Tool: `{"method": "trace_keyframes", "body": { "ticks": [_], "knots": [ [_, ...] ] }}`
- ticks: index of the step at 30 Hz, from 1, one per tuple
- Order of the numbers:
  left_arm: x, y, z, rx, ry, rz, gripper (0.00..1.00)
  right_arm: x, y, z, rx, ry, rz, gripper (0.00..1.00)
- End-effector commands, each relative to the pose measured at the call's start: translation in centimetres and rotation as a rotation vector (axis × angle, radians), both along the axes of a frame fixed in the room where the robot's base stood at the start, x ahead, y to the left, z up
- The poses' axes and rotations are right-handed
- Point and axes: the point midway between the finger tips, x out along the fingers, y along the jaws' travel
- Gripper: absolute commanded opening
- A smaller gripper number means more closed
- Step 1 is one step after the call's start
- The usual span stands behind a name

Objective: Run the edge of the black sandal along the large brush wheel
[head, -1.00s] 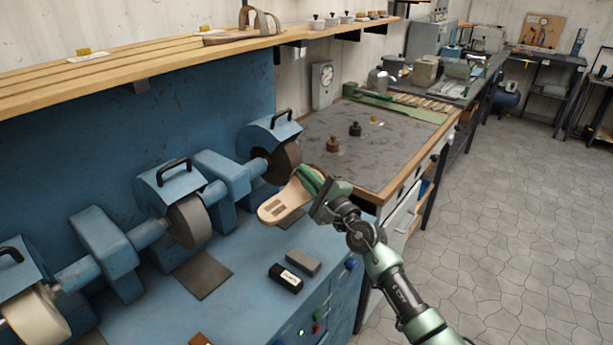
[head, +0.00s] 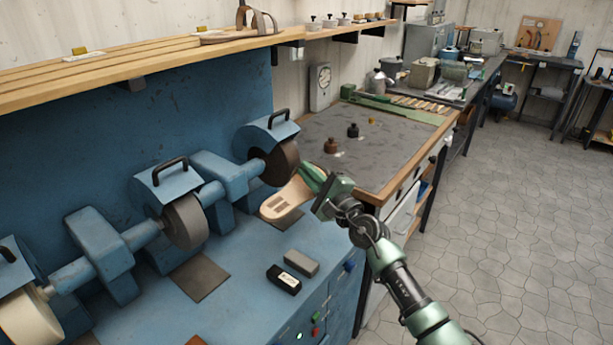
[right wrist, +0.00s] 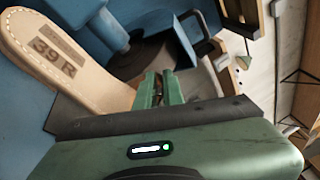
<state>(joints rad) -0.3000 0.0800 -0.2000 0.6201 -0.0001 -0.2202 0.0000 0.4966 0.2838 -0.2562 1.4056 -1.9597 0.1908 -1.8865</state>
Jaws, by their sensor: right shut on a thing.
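My right gripper (head: 316,184) is shut on a sandal (head: 284,203), holding it in the air by its far end. Its upper face is tan with stitching along the rim and a dark patch; in the right wrist view the sandal (right wrist: 85,78) shows the marking "39 R". No black shows on the side facing me. The sandal is at the right-hand dark brown wheel (head: 281,164), close below its front. I cannot tell whether its edge touches the wheel. The wheel also shows behind the fingers in the right wrist view (right wrist: 150,56). My left gripper is not in view.
The blue machine carries a grey wheel (head: 186,221) and a cream wheel (head: 28,320) further left. A black block (head: 284,279) and a grey block (head: 301,262) lie on its top. A workbench (head: 395,150) with small bottles stands behind; open floor lies right.

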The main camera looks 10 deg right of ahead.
Motion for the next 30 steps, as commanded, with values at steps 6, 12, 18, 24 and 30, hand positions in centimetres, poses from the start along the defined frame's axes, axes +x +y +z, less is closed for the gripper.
{"method": "trace_keyframes", "body": {
  "ticks": [6, 12, 18, 24, 30],
  "knots": [
    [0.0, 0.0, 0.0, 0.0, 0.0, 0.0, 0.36, 0.0, 0.0, 0.2, 0.001, -0.003, 0.0, 0.0],
    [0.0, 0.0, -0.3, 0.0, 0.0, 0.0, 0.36, 0.2, -0.2, 0.2, 0.001, -0.004, -0.001, 0.0],
    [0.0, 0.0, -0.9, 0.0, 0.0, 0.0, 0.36, 0.5, -0.6, 0.0, 0.0, -0.003, -0.001, 0.0],
    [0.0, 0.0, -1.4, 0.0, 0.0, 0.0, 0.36, 0.9, -1.1, 0.0, -0.001, -0.004, -0.001, 0.0],
    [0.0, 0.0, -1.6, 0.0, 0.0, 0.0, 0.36, 1.0, -1.3, 0.1, 0.001, -0.003, 0.0, 0.0]
  ]
}}
